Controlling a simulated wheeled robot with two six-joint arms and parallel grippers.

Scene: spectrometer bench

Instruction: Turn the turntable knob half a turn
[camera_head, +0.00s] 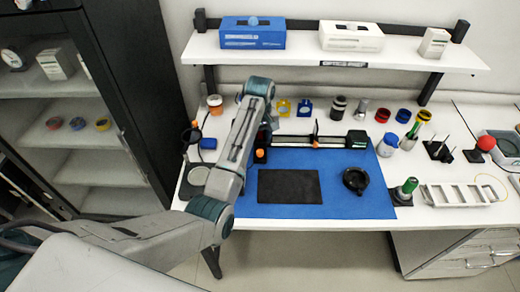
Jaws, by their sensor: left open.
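My left arm reaches in from the lower left across the bench, and its wrist is above the back left of the blue mat (365,209). My left gripper (271,122) is small in view and partly hidden behind the arm link; it is open, near the left end of the optical rail (312,142). An orange knob (260,153) on a dark block sits just below it; whether they touch I cannot tell. I cannot tell for sure which part is the turntable. A black round piece (355,180) lies on the mat's right side. My right gripper is out of view.
A black flat plate (289,187) lies mid-mat. Jars and a bottle (387,143) stand behind and right of the mat. A white slotted rack (455,194) is at right. A shelf (335,56) with boxes hangs above. A dark cabinet stands left.

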